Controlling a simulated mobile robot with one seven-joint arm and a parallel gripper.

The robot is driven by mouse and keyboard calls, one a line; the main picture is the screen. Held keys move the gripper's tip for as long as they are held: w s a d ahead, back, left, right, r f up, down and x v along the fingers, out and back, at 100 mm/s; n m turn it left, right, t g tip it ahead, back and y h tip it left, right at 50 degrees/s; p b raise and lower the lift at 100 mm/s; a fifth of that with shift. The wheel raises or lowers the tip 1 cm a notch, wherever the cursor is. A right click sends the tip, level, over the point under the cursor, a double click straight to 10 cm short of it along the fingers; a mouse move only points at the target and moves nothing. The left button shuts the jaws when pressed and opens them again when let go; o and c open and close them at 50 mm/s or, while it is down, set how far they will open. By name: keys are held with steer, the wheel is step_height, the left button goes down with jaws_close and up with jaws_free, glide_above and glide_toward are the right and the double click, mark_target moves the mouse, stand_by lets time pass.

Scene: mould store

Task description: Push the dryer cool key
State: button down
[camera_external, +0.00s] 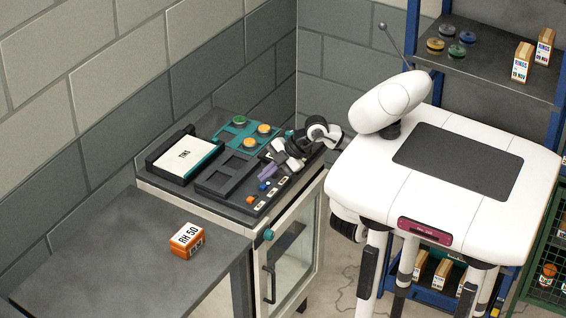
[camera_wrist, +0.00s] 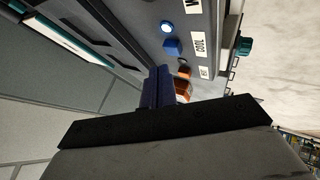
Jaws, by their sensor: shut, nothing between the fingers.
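The dryer's control panel (camera_external: 246,208) runs along the front edge of its top. The blue cool key (camera_wrist: 172,47) sits beside a label reading COOL (camera_wrist: 199,43); it also shows as a small blue block in the external view (camera_external: 263,187). A round lamp (camera_wrist: 166,27) just beyond the key glows blue-white. My gripper (camera_external: 264,174) is shut and empty, its purple-blue fingers pointing down at the panel close to the blue key. In the wrist view the fingertips (camera_wrist: 159,72) lie just short of the key. I cannot tell whether they touch it.
An orange key (camera_external: 250,199) sits beside the blue one. Dark trays (camera_external: 228,177), a TINS box (camera_external: 184,157) and a teal plate with round pieces (camera_external: 235,134) fill the dryer top. An orange RH 50 box (camera_external: 187,240) stands on the grey bench (camera_external: 110,255).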

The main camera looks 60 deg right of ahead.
mark_target(267, 185)
steer(key=shift+f, duration=0.15)
steer(key=shift+f+b, duration=0.35)
steer(key=shift+b, duration=0.55)
steer(key=shift+f+b, duration=0.45)
steer(key=shift+b, duration=0.25)
stand_by(0.4)
steer(key=shift+r, duration=0.15)
steer(key=shift+r+p, duration=0.4)
steer(key=shift+r, duration=0.4)
steer(key=shift+r, duration=0.1)
steer(key=shift+r+p, duration=1.1)
steer(key=shift+r, duration=1.8)
